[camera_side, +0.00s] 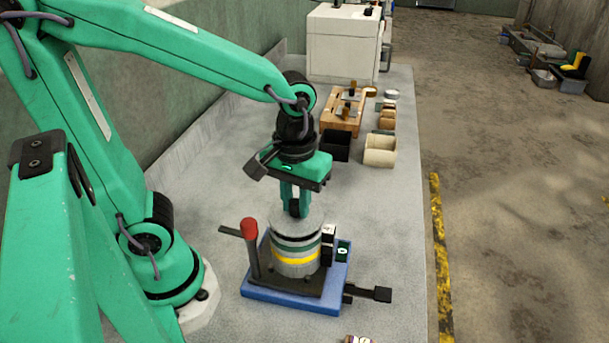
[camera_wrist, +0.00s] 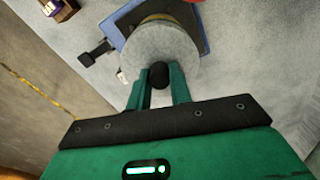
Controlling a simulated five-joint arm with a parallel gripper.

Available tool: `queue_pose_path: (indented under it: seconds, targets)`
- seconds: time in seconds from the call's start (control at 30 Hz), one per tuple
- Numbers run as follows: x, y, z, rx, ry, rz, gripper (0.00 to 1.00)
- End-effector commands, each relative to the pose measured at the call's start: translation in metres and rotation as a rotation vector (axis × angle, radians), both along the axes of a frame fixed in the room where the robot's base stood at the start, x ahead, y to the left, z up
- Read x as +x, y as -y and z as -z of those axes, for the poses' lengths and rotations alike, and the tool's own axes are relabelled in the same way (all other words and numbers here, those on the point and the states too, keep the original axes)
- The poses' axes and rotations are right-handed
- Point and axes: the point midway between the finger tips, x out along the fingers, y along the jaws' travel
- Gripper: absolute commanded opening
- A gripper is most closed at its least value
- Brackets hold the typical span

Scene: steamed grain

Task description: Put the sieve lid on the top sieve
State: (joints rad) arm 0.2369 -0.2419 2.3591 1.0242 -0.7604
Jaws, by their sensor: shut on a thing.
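The grey round sieve lid (camera_side: 297,221) is at the top of the sieve stack (camera_side: 296,258), in line with it. In the side view I see no clear gap between lid and stack, but I cannot tell whether the lid is fully seated. My gripper (camera_side: 295,206) points down and is shut on the lid's dark knob. In the wrist view the green fingers (camera_wrist: 160,80) close around the black knob, and the lid's pale disc (camera_wrist: 160,45) hides most of the stack. The stack has dark, green and yellow bands.
The stack stands on a blue-based shaker (camera_side: 290,299) with a red-knobbed post (camera_side: 249,229) at its left and a dark lever (camera_side: 370,293) at its right. Black (camera_side: 336,145) and cream bins (camera_side: 380,151) and a wooden rack (camera_side: 343,120) stand farther back.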

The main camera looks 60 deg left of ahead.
Motion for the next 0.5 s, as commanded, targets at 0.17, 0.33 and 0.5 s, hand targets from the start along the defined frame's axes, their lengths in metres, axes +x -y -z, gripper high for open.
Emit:
queue_pose_path:
  seconds: [0.17, 0.33, 0.5]
  targets:
    - [0.0000, 0.0000, 0.0008, 0.000, 0.000, 0.000, 0.00]
    - [-0.0001, 0.0001, 0.0045, 0.000, 0.000, 0.000, 0.00]
    - [-0.0001, 0.0000, 0.0083, 0.000, -0.001, 0.000, 0.00]
